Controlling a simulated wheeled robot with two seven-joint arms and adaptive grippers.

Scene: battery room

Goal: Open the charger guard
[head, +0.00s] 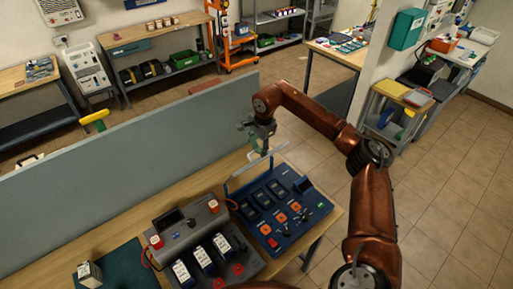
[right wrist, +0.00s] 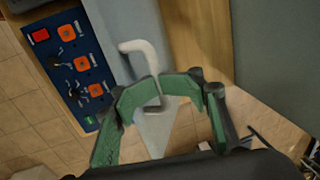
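The blue charger panel (head: 280,205) stands on the wooden bench, with dark modules, orange-framed switches and knobs on top. A pale bar of the guard (head: 250,170) runs along its far edge. In the right wrist view a pale bent handle (right wrist: 138,48) reaches to my fingertips. My right gripper (head: 258,150) is at the panel's far edge. Its green fingers nearly meet in the wrist view (right wrist: 158,86), with the handle's end between them. The exact contact is partly hidden by the fingertips. My left gripper is out of view.
A grey partition (head: 130,150) rises behind the bench, close to my right gripper. A grey unit (head: 185,230) with red terminals and several white-labelled modules stands left of the panel. A small battery block (head: 90,272) sits on a dark green mat. The tiled floor at right is open.

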